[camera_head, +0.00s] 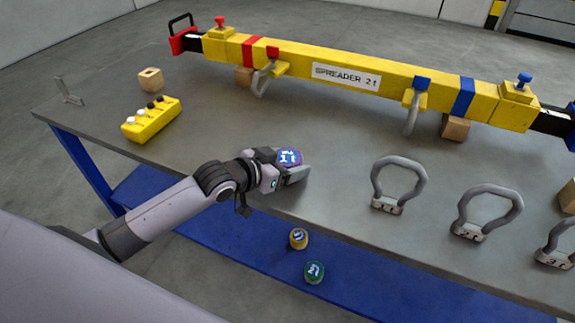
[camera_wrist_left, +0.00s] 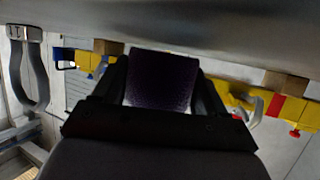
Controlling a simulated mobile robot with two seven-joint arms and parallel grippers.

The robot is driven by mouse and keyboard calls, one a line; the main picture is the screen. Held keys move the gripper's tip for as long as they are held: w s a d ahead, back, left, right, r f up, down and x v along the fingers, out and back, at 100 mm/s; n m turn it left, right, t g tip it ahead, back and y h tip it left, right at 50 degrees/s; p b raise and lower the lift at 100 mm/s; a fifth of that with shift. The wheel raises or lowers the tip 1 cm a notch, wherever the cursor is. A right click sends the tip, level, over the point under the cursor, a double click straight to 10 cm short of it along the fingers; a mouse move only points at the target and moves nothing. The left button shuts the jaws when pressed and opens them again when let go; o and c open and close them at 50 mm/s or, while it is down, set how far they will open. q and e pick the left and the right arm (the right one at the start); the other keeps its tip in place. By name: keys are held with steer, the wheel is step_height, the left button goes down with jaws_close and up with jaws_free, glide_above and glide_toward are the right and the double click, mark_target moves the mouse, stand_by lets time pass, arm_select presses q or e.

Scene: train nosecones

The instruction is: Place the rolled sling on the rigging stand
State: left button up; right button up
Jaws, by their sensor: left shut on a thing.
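The rolled sling (camera_head: 289,156) is a small purple roll with a blue and white label on its upper end. My left gripper (camera_head: 284,172) is shut on it at the front edge of the grey stand top (camera_head: 235,140). I cannot tell whether the roll touches the top. In the left wrist view the dark purple side of the sling (camera_wrist_left: 161,78) fills the space between the fingers of the left gripper (camera_wrist_left: 160,90). My right gripper is in neither view.
A yellow spreader beam (camera_head: 390,75) rests on wooden blocks along the back. Grey shackles (camera_head: 398,183) stand at the right. A yellow control box (camera_head: 151,120) and a small wooden block (camera_head: 150,79) are at the left. Yellow (camera_head: 298,238) and green (camera_head: 314,271) rolls sit on the blue lower shelf (camera_head: 220,245).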

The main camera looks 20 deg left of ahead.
arm_select(q)
steer(key=shift+f, duration=0.25)
steer(key=shift+f, duration=0.15)
steer(key=o, duration=1.2)
steer(key=shift+r, duration=0.2)
steer(key=shift+s+a, duration=0.2)
steer(key=shift+s, duration=0.2)
steer(key=p+v, duration=0.1)
steer(key=v, duration=1)
